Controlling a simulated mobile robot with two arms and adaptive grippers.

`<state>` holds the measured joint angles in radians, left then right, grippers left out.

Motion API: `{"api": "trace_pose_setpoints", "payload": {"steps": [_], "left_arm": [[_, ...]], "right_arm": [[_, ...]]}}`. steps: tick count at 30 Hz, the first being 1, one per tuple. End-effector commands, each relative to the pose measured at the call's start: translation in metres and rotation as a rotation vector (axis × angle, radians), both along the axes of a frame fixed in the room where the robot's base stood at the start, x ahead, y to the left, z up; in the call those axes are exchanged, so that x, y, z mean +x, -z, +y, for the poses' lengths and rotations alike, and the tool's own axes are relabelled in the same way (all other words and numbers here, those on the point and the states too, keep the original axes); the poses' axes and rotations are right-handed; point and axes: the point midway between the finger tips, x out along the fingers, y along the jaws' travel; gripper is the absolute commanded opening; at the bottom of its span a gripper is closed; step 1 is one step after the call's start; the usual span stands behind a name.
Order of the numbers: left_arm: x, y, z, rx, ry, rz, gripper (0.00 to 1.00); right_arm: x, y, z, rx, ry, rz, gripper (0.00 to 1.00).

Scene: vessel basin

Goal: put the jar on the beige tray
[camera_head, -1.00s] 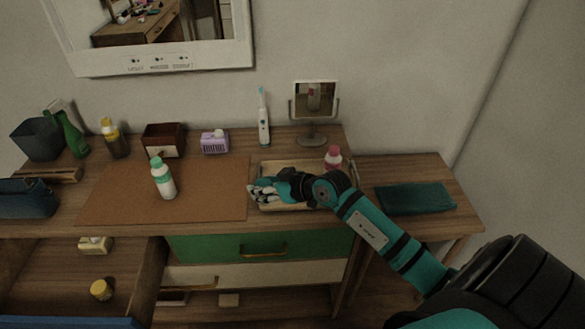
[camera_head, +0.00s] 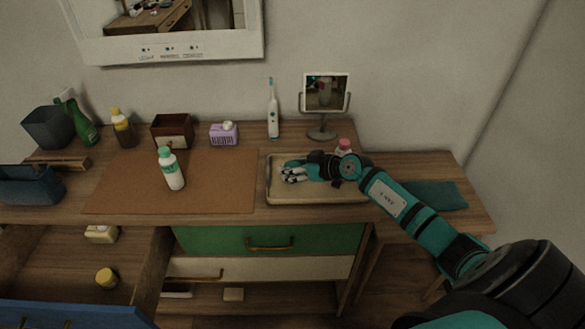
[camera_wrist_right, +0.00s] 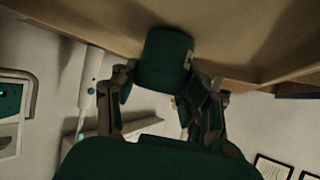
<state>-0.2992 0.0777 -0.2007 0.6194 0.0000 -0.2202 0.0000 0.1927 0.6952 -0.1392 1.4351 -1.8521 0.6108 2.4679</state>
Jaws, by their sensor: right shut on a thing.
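The beige tray (camera_head: 300,200) lies on the tabletop right of the brown mat. My right gripper (camera_head: 293,172) is over the tray's left half, with its arm coming in from the right. In the right wrist view the right gripper (camera_wrist_right: 160,92) is shut on a dark green cylindrical jar (camera_wrist_right: 163,58). A pale beige surface, apparently the tray (camera_wrist_right: 245,45), fills the top of that view beside the jar. I cannot tell whether the jar touches it. In the head view the jar is hidden by the gripper. My left gripper is not in view.
A pink-capped bottle (camera_head: 344,146) stands behind my right arm, mostly hidden. A mirror (camera_head: 322,105) and toothbrush (camera_head: 273,112) stand behind the tray. A green-capped bottle (camera_head: 172,170) stands on the mat (camera_head: 115,190). A teal cloth (camera_head: 440,194) lies right. An open drawer holds a yellow-topped container (camera_head: 106,278).

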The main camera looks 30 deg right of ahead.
Motion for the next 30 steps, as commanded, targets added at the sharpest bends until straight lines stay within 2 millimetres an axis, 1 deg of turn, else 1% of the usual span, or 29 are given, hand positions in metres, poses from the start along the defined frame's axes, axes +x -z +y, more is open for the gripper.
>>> {"api": "trace_pose_setpoints", "payload": {"steps": [5, 6, 11, 12, 21, 26, 30], "left_arm": [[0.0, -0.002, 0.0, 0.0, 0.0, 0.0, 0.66], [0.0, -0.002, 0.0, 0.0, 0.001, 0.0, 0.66], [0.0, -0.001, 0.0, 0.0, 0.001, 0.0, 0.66], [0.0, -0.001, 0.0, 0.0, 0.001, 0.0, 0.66], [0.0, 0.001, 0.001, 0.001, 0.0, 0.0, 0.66], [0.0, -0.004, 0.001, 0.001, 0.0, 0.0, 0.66], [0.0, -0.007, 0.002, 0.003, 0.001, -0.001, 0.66]], "right_arm": [[0.0, 0.001, 0.0, 0.002, 0.001, 0.001, 0.1], [0.0, 0.003, 0.0, 0.002, 0.001, 0.001, 0.46], [0.0, 0.003, 0.0, 0.001, 0.0, 0.0, 0.67], [0.0, 0.003, 0.0, 0.001, 0.0, 0.0, 0.68], [0.0, -0.001, 0.0, -0.002, -0.001, -0.002, 0.68], [-0.019, -0.011, -0.008, -0.002, 0.0, 0.002, 0.68], [-0.044, -0.025, -0.018, -0.004, 0.0, 0.004, 0.68]]}}
